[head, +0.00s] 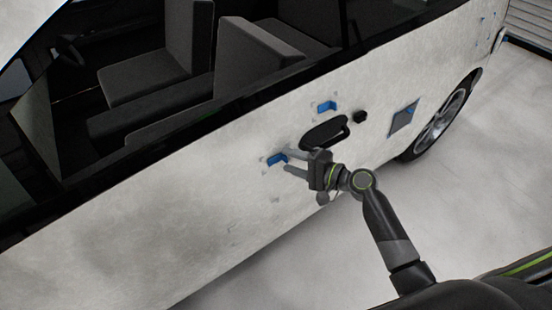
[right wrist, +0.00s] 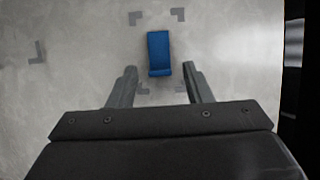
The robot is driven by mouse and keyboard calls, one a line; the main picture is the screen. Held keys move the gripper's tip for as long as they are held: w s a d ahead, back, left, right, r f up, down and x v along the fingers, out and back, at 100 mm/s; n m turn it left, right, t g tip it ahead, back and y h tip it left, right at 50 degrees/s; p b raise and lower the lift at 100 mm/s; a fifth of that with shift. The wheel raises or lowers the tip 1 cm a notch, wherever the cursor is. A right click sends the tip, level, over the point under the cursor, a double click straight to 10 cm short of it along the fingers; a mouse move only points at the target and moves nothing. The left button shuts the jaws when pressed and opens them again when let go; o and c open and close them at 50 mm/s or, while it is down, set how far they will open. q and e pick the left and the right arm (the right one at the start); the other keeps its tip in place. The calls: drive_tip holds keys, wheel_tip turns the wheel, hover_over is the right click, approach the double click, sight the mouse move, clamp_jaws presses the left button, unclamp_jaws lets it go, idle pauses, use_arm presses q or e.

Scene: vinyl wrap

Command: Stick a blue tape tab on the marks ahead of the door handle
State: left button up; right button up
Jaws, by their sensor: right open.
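A blue tape tab (head: 277,159) is on the white door, ahead of the black door handle (head: 325,132). In the right wrist view, the blue tab (right wrist: 158,48) lies among grey corner marks (right wrist: 178,14), with its lower end lipped toward me. My right gripper (head: 288,160) is open at this tab. In the right wrist view its fingers (right wrist: 159,72) stand either side of the tab's lower end, with gaps on both sides. I cannot tell how firmly the tab sits on the door. My left gripper is not in view.
Another blue tab (head: 326,107) is on the door above the handle. A black round piece (head: 360,116) and a blue-grey square (head: 404,118) are behind the handle. Another grey mark (right wrist: 37,52) shows at left in the wrist view. Open floor (head: 480,170) lies beside the car.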

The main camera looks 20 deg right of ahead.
drive_tip(key=b+v, duration=0.4)
drive_tip(key=v, duration=1.3)
drive_tip(key=s+d+f+g+h, duration=0.1)
drive_tip(key=s+d+f+h, duration=0.2)
drive_tip(key=f, duration=0.7)
drive_tip(key=s+d+f+g+h, duration=0.1)
drive_tip(key=d+f+h, duration=0.35)
drive_tip(key=f, duration=0.55)
drive_tip(key=s+d+f+g+h, duration=0.15)
drive_tip(key=d+f, duration=0.35)
drive_tip(key=f, duration=0.5)
drive_tip(key=s+a+f+n+g+h, duration=0.2)
drive_tip(key=s+f+n+g+h, duration=0.1)
drive_tip(key=s+f, duration=0.95)
drive_tip(key=s+a+f+n+g, duration=0.2)
drive_tip(key=s+a+f, duration=0.3)
drive_tip(key=s, duration=0.3)
drive_tip(key=s+a+f+n+g, duration=0.2)
drive_tip(key=s+a+f+n, duration=0.2)
drive_tip(key=s, duration=0.5)
drive_tip(key=shift+s+a+f+n+p, duration=0.25)
drive_tip(key=shift+a+f+n+p, duration=0.2)
drive_tip(key=shift+a+f, duration=0.25)
